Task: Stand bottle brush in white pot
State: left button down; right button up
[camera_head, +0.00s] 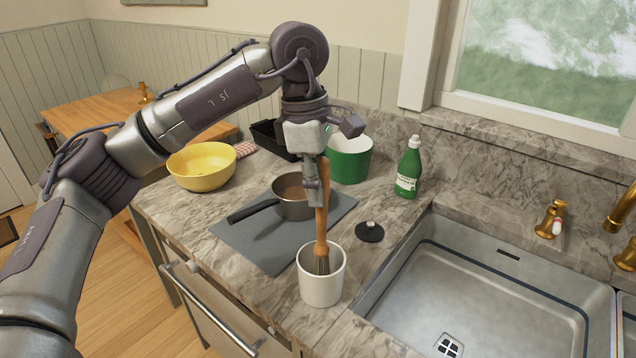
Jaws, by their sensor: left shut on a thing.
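The white pot (320,290) stands upright on the stone counter, left of the sink, with its opening facing up. The brush (321,225) has a wooden handle and a dark head. It is upright, and its head is down inside the mouth of the pot; whether it touches the bottom is hidden. My left gripper (314,192) points down above the pot and is shut on the brush's handle. My right gripper is not in view.
Behind the pot are a saucepan (290,205) on a grey mat (243,240) and a black lid (369,232). A yellow bowl (202,181), green container (349,170) and green bottle (408,175) stand farther back. The sink (400,290) opens at the right.

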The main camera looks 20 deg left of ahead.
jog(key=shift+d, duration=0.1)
pick_arm(q)
jog(key=c, duration=0.9)
grip_release()
jog(key=shift+c, duration=0.2)
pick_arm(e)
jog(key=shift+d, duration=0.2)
pick_arm(q)
notch_tip(320, 180, up, 12)
jog(key=a, duration=0.1)
jog(key=shift+a, duration=0.3)
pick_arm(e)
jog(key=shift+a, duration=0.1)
pick_arm(q)
jog(key=shift+f, duration=0.2)
